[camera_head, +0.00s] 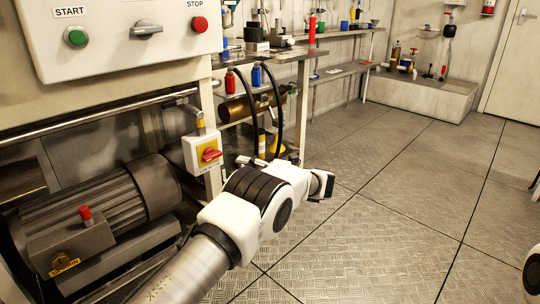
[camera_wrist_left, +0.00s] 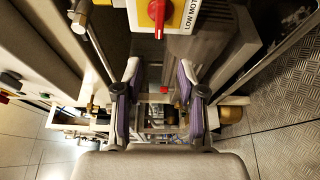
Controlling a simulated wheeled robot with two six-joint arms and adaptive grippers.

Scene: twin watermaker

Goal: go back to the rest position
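My left arm (camera_head: 240,215) reaches in from the bottom of the head view, its white wrist just right of the red-and-yellow switch (camera_head: 210,154). The fingers of my left gripper are hard to make out there. In the left wrist view my left gripper (camera_wrist_left: 158,72) has its two fingers well apart, with nothing held between them. The switch also shows in the left wrist view (camera_wrist_left: 160,12), beyond the fingertips at the top edge.
A grey motor (camera_head: 95,215) stands left of my arm, under a panel (camera_head: 130,45) with START and STOP buttons. Benches (camera_head: 275,55) with bottles and two dark hoses lie behind my wrist. The plated floor (camera_head: 400,200) to the right is clear.

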